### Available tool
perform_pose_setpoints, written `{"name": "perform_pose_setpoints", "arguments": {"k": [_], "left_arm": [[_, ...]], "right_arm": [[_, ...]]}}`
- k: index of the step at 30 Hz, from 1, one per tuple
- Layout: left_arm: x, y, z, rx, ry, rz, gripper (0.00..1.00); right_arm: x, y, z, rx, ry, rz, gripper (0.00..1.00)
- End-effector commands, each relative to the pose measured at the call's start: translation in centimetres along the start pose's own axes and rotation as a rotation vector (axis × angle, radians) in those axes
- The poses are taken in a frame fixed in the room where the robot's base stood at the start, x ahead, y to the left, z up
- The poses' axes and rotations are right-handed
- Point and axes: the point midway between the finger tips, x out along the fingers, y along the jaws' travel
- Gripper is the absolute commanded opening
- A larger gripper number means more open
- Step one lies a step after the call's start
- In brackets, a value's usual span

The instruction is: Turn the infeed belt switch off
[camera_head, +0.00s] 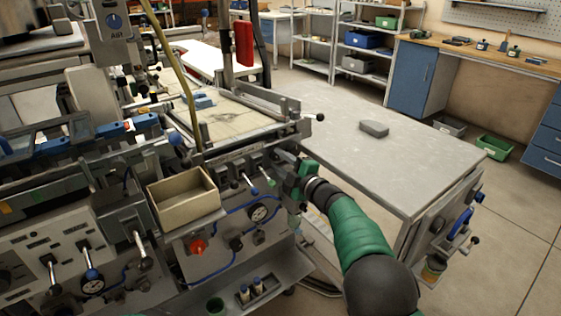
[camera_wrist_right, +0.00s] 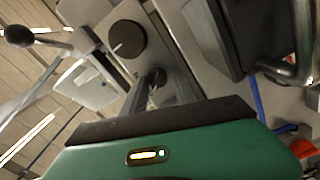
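My right gripper (camera_head: 299,182) is at the right end of the machine's front control panel, below the belt bed. In the right wrist view its two grey fingers (camera_wrist_right: 160,82) stand apart, with a small dark switch lever (camera_wrist_right: 156,76) between or just beyond their tips; I cannot tell whether they touch it. A larger round black knob (camera_wrist_right: 127,39) with a pale mark lies beyond it on the grey panel. No readable label shows which control is the infeed belt switch, and the gripper hides part of the panel. My left gripper is out of view.
A tan open box (camera_head: 184,199) juts from the panel. A grey table (camera_head: 390,165) stands to the right, mostly clear except for a grey block (camera_head: 374,129).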

Motion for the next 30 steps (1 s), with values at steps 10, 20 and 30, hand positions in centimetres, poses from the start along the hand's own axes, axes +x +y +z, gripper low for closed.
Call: {"name": "perform_pose_setpoints", "arguments": {"k": [10,20,30], "left_arm": [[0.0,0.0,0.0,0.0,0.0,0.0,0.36],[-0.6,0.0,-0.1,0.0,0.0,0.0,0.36],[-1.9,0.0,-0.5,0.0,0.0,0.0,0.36]], "right_arm": [[0.0,0.1,0.0,0.001,0.001,0.002,0.49],[-4.0,0.5,-0.1,0.004,-0.002,0.005,0.49],[-13.7,0.2,0.0,0.002,-0.003,0.002,0.49]]}}
